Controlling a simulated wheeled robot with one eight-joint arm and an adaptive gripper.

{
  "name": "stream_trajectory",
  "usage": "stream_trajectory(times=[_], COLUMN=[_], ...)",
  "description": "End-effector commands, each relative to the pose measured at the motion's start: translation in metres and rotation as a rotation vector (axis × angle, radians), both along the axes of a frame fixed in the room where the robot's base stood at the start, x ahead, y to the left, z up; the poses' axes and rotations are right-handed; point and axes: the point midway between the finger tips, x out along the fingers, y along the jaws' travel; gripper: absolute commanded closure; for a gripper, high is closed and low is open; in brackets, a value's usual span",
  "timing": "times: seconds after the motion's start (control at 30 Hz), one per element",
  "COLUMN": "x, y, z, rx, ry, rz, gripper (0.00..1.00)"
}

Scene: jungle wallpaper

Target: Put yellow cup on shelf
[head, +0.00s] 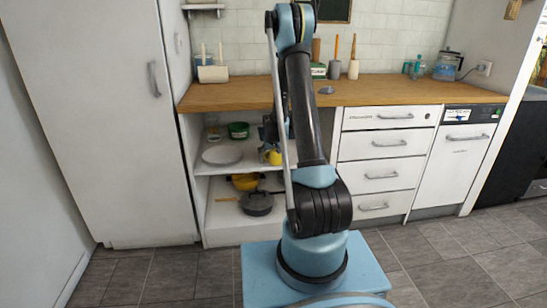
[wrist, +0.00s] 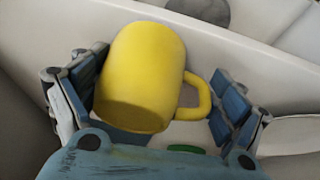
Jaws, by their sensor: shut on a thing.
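The yellow cup (wrist: 140,75) is tilted between the two blue-padded fingers of my gripper (wrist: 155,86) in the wrist view, with its handle toward the right finger. My gripper is shut on it. In the head view the yellow cup (head: 275,158) shows partly behind my arm, at the open shelf unit. The upper shelf (head: 212,170) is white and holds a white plate (head: 222,155) and a green bowl (head: 238,130). My arm hides part of the shelf, and I cannot tell whether the cup touches it.
The lower shelf holds a yellow pot (head: 245,182) and a dark lidded pan (head: 257,204). A wooden counter (head: 390,90) runs above the shelves. White drawers (head: 388,172) stand to the right and a tall white cabinet (head: 100,110) to the left.

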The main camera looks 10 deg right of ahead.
Motion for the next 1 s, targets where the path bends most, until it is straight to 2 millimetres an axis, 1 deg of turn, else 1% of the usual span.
stream_trajectory(times=[0.03, 0.2, 0.3, 0.6, 0.63, 0.67, 1.0], x=[0.008, 0.033, 0.031, 0.031, 0.031, 0.031, 0.031], y=[-0.002, -0.006, -0.006, -0.007, -0.007, -0.007, -0.008], z=[0.000, 0.000, -0.006, -0.008, -0.008, -0.008, -0.007], rx=[0.000, 0.001, 0.000, 0.000, 0.000, 0.000, 0.000], ry=[0.000, 0.000, 0.000, 0.000, 0.000, 0.000, 0.000], rz=[-0.001, -0.002, -0.001, -0.002, -0.002, -0.002, -0.003], gripper=[0.42, 0.42, 0.42, 0.42, 0.06, 0.00, 0.00])
